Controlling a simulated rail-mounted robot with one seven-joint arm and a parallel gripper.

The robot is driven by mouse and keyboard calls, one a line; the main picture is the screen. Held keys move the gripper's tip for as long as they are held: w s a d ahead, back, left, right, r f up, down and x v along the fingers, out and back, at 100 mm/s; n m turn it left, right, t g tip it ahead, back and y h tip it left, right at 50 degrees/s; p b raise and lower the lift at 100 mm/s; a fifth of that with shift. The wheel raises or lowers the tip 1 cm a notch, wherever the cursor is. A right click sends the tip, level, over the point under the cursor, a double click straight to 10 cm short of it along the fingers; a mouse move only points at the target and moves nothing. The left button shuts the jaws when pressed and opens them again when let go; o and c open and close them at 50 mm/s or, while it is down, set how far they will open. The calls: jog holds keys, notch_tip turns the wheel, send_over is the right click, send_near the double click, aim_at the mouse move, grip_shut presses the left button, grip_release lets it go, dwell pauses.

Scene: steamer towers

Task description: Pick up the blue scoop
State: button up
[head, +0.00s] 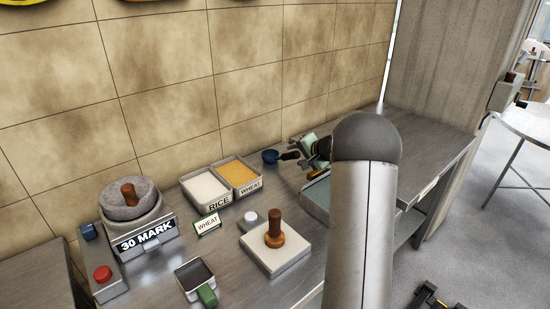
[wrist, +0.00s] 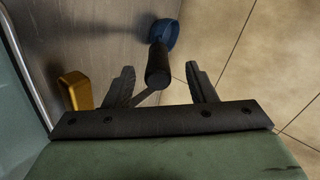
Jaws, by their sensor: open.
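The blue scoop (head: 271,156) lies on the metal counter near the tiled wall, just right of the wheat bin. In the wrist view its blue cup (wrist: 165,35) is at the top and its black handle (wrist: 157,66) points down toward my gripper (wrist: 160,80). The two dark fingers are apart, one on each side of the handle's end, with visible gaps. I cannot tell whether the fingers are level with the handle or above it. In the head view my gripper (head: 303,157) is right of the scoop, partly hidden behind my arm.
Bins of rice (head: 205,187) and wheat (head: 238,172) stand left of the scoop. A yellow object (wrist: 74,90) is beside the left finger in the wrist view. A blue-grey tray (head: 316,196) is near my arm. A wooden-knobbed block (head: 275,240) and a stone mill (head: 131,205) are farther left.

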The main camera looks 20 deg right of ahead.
aim_at(292, 155)
jog(key=x, duration=0.1)
jog(key=p+x, duration=0.1)
jog(key=x, duration=0.3)
jog(key=shift+d+p, duration=0.3)
jog(key=shift+p, duration=0.05)
grip_shut()
jog(key=shift+r, duration=0.15)
